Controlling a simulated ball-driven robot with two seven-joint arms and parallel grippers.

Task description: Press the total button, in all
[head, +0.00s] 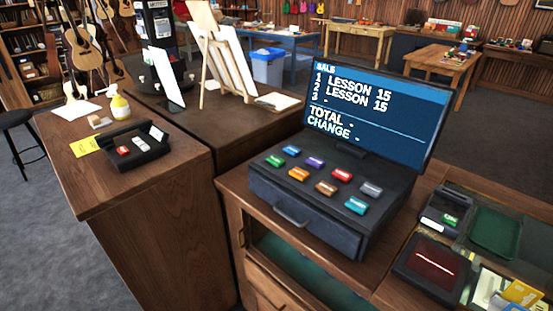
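A dark cash register (310,223) stands on the wooden counter at the centre right. Its sloped top carries two rows of coloured buttons. The blue screen (400,110) reads SALE, two lines LESSON 15, a dash on line 3, and dashes after TOTAL and CHANGE. Neither gripper is in view.
A scanner with a red line (432,262), a small card terminal (443,213) and a green tray (494,232) lie right of the register. A black tray (140,158) and a spray bottle (119,103) stand on the left counter. The space above the buttons is clear.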

